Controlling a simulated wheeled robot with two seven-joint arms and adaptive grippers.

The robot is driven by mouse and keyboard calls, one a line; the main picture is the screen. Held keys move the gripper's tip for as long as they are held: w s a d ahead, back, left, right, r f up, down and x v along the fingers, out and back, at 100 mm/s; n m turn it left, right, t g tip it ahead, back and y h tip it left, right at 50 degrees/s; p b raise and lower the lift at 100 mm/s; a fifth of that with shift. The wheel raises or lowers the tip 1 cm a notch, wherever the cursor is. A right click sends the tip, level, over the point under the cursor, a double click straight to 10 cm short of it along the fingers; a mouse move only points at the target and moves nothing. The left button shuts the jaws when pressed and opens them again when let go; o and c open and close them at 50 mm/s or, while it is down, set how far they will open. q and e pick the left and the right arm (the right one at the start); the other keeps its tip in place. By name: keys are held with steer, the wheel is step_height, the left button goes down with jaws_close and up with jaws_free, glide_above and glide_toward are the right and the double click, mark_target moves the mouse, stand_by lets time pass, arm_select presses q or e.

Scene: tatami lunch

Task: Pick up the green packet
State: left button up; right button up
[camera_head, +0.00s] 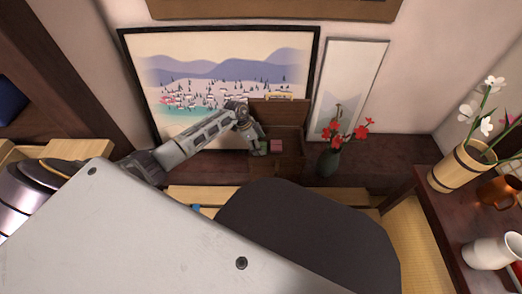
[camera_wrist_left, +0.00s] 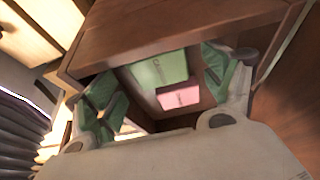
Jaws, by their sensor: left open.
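A green packet (camera_wrist_left: 160,72) with lettering lies inside an open wooden box (camera_wrist_left: 180,32), against a pink packet (camera_wrist_left: 180,97), in the left wrist view. My left gripper (camera_wrist_left: 158,80) is open, its two green-padded fingers at either side of the packets. I cannot tell whether a finger touches the green packet. In the head view my left gripper (camera_head: 259,146) is at the left part of the box (camera_head: 290,163), whose lid (camera_head: 279,112) stands up behind it. The pink packet (camera_head: 276,146) shows there; the green one is not clearly distinguishable. My right gripper is not in view.
A dark vase with red flowers (camera_head: 328,160) stands just right of the box. A framed landscape picture (camera_head: 215,70) and a pale panel (camera_head: 348,85) lean behind. A wooden bucket (camera_head: 458,168), a copper cup (camera_head: 498,190) and a white jug (camera_head: 490,252) stand at right.

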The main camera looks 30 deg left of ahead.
arm_select(q)
steer(key=shift+w+d+f, duration=0.1)
steer(key=shift+d+f, duration=0.15)
steer(key=shift+f, duration=0.35)
steer(key=c, duration=0.9)
